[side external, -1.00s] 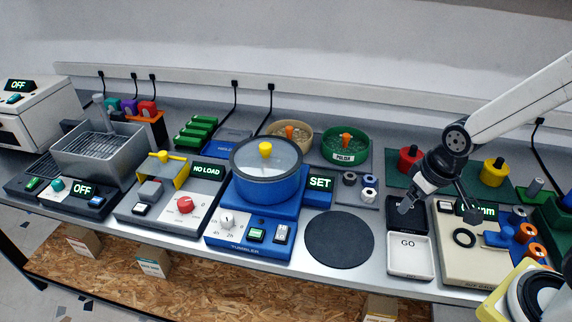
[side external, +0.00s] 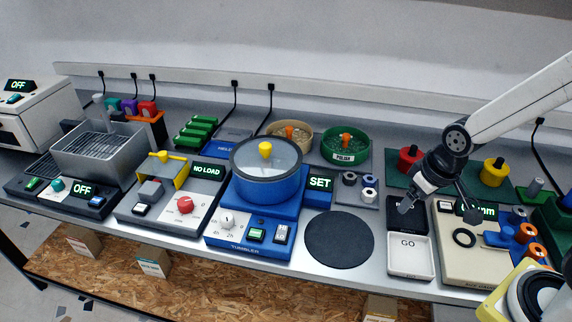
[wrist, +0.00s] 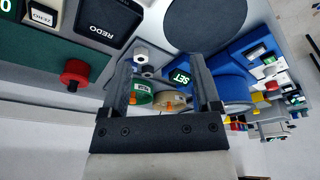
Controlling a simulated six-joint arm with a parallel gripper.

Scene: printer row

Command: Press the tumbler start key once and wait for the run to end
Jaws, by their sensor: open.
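The blue tumbler (side external: 262,205) stands mid-bench in the side view, with a clear lid and yellow knob (side external: 265,150) on top. Its display (side external: 320,182) reads SET. Its front panel has a dial (side external: 227,221), a green-lit start key (side external: 257,235) and a rocker switch (side external: 282,234). My gripper (side external: 438,204) is open and empty, to the right of the tumbler and above the GO and gauge area, well apart from the key. In the wrist view my open fingers (wrist: 164,98) frame the SET display (wrist: 181,77) and bowls; the start key is not clear there.
A dark round mat (side external: 339,239) lies between the tumbler and the GO tray (side external: 410,266). A green POLISH bowl (side external: 346,146) and a tan bowl (side external: 289,138) stand behind. A NO LOAD machine (side external: 172,201) stands left of the tumbler, close beside it.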

